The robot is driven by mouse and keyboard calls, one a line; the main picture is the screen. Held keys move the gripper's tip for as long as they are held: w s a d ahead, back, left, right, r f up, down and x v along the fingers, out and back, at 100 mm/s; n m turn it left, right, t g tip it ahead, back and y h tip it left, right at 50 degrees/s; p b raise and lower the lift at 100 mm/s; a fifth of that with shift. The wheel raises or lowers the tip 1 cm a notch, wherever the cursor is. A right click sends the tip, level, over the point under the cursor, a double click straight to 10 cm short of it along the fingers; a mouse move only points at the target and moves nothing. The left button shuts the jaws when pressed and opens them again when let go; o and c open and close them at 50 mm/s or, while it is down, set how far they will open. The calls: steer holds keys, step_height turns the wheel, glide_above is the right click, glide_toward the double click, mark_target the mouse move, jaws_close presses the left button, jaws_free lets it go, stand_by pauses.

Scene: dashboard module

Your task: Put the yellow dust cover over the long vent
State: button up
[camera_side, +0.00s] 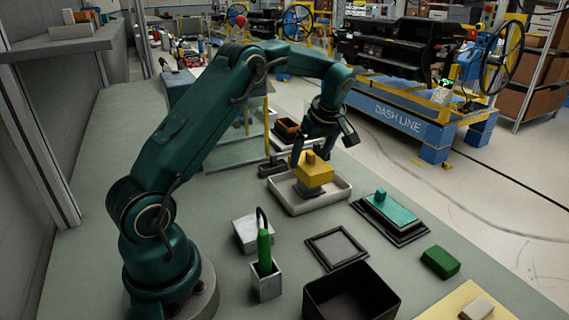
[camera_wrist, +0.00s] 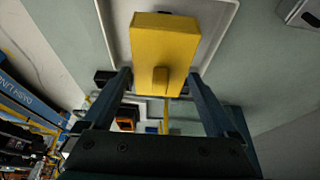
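The yellow dust cover (camera_side: 313,173) is a block with a small knob on top. It sits on a grey block (camera_side: 303,190) in the white tray (camera_side: 336,196). In the wrist view the cover (camera_wrist: 165,42) is upper middle, its knob between my fingers. My gripper (camera_side: 314,150) is just above the cover. In the wrist view its fingers (camera_wrist: 160,76) are spread wide, with gaps beside the knob. No part is clearly identifiable as the long vent. A long dark frame (camera_side: 402,237) carries a teal knobbed block; a squarer dark frame (camera_side: 337,247) with a grey centre lies nearer.
A black open bin (camera_side: 351,300) stands at the front. A green block (camera_side: 440,262) is at right. A grey holder (camera_side: 266,283) with a green-handled tool stands near my base. A small orange-lined dark box (camera_side: 287,129) is behind the tray. Bare bench separates these things.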

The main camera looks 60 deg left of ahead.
mark_target(311, 153)
steer(key=shift+r, duration=0.1)
steer(key=shift+v, duration=2.55)
